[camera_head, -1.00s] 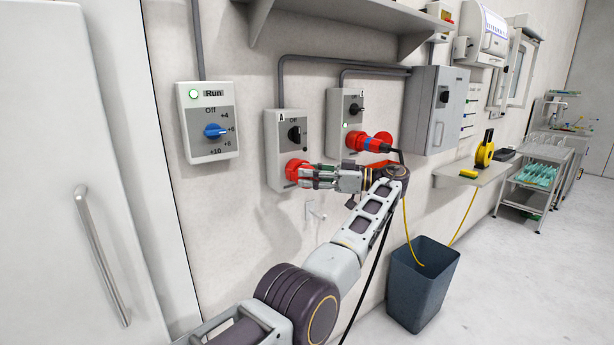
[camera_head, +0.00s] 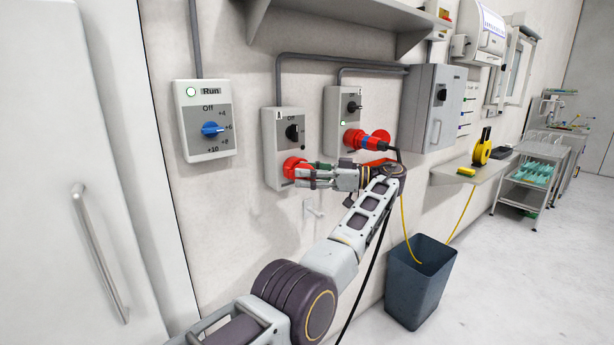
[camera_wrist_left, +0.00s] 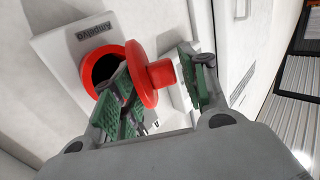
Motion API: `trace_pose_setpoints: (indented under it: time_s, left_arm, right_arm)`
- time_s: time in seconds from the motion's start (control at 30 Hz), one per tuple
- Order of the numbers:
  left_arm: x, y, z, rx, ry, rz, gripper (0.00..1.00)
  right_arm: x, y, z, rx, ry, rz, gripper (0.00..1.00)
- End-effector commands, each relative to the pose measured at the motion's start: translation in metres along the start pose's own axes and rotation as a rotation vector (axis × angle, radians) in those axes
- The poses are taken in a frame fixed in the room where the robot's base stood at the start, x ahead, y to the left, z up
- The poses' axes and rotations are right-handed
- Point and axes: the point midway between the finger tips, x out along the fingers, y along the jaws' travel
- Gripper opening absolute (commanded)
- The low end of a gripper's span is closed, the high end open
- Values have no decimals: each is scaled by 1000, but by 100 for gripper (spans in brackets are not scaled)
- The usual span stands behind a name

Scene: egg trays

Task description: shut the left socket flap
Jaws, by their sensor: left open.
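The left socket is on a grey wall box (camera_head: 270,150) with a black rotary switch; its red socket (camera_head: 291,167) is partly hidden by my left gripper (camera_head: 305,174). In the left wrist view, the red socket ring (camera_wrist_left: 88,72) shows a dark, uncovered opening. The red flap (camera_wrist_left: 138,74) stands open, out from the ring, with a round red knob on its face. My left gripper (camera_wrist_left: 163,90) is open, with the flap between its green-padded fingers. The left finger is on the socket side, partly behind the flap; the right finger is beyond the knob. Contact cannot be told.
A white wall peg (camera_head: 313,209) is below the left box. A blue-grey bin (camera_head: 420,285) stands on the floor, and a black cable hangs beside my arm.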

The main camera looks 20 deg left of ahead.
Motion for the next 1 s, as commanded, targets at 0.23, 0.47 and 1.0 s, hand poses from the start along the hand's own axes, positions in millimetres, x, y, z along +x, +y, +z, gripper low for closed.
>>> trace_pose_setpoints:
  time_s: [0.23, 0.47, 1.0]
  left_arm:
    - [0, 0, -11, -3, 1, 1, 44]
    - [0, 0, -34, -2, 1, 1, 44]
    - [1, -1, -84, 0, -2, -1, 44]
  right_arm:
    - [0, -2, 0, 1, 1, -2, 40]
    - [0, -3, 0, 1, 1, -4, 40]
    - [0, -4, 0, 1, 1, -4, 40]
